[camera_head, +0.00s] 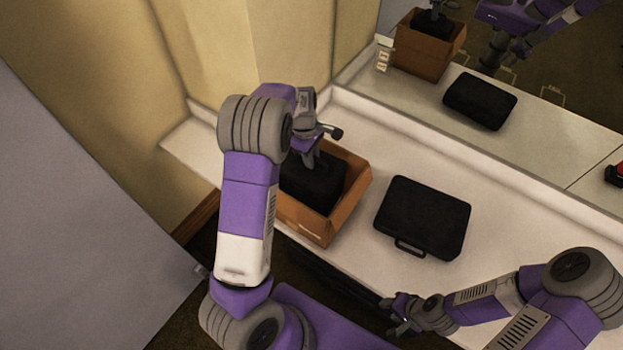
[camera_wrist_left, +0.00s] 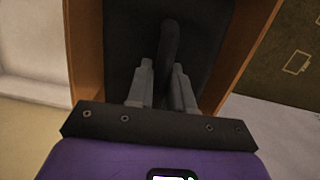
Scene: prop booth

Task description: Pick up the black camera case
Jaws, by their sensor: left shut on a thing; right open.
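A black case (camera_head: 312,187) sits inside an open brown box (camera_head: 350,209) on the white counter. My left gripper (camera_head: 308,163) reaches down into the box from above. In the left wrist view, its two fingers (camera_wrist_left: 162,78) are shut on the upright handle (camera_wrist_left: 169,48) of this black case. A second black case (camera_head: 422,216), flat with a handle on its front edge, lies on the counter to the right of the box. My right gripper (camera_head: 398,308) is open and empty, low in front of the counter's edge.
A mirror (camera_head: 540,110) behind the counter reflects the box, the flat case and my arm. Brown box walls (camera_wrist_left: 85,50) stand close on both sides of the held case. The counter (camera_head: 510,200) is bare right of the flat case. A beige wall (camera_head: 290,45) stands behind the box.

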